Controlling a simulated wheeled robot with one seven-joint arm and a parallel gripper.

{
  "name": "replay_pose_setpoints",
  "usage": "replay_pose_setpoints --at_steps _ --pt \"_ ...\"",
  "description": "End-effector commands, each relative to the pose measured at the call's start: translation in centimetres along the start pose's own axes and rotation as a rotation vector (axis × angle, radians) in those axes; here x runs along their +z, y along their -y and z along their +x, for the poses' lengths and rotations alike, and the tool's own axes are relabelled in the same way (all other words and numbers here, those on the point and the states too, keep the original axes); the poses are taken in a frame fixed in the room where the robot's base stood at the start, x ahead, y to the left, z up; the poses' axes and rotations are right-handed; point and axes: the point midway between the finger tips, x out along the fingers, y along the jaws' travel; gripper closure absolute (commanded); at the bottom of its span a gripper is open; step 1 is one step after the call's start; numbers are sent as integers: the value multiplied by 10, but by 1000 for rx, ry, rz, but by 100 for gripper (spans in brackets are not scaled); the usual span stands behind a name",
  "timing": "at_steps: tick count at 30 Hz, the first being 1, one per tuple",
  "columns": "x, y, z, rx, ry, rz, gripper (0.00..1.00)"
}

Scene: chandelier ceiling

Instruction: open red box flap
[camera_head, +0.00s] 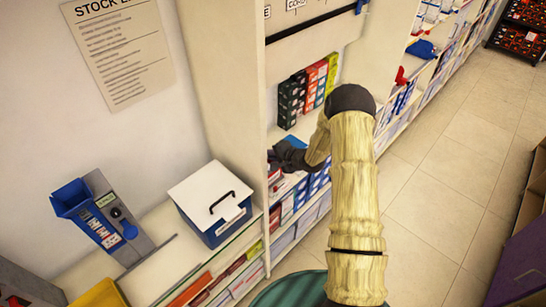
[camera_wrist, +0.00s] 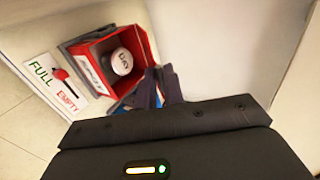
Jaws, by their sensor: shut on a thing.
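The red box (camera_wrist: 84,69) is at the upper left in the wrist view, with its front open toward the camera. A white round item with dark lettering (camera_wrist: 121,62) sits inside it. My gripper (camera_wrist: 165,84) is at the box's right side, its dark fingers shut on what looks like the flap. A blue piece (camera_wrist: 158,99) shows by the fingers; I cannot tell whether it belongs to the flap. The grip point itself is mostly hidden. In the head view my gripper (camera_head: 287,158) is at the shelf unit, and the arm covers part of it.
A FULL/EMPTY sign with a red slider (camera_wrist: 61,75) is left of the box. In the head view, colored boxes (camera_head: 308,90) stand on the shelf above my gripper. A blue bin with a white lid (camera_head: 211,200) stands on the left counter. The tiled floor (camera_head: 440,190) at right is clear.

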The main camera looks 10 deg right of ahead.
Motion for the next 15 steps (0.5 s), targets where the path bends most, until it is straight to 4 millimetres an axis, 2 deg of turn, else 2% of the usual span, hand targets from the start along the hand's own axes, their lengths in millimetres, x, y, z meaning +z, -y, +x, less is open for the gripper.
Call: replay_pose_setpoints --at_steps 1,11,12,14,15 --pt "-2 6 0 -11 -4 -2 100" --pt "-2 6 1 -13 -3 -3 100" --pt "-2 6 1 -13 -3 -3 88" --pt "-1 6 1 -12 -3 -3 76" --pt "-1 6 1 -11 -2 -2 75"
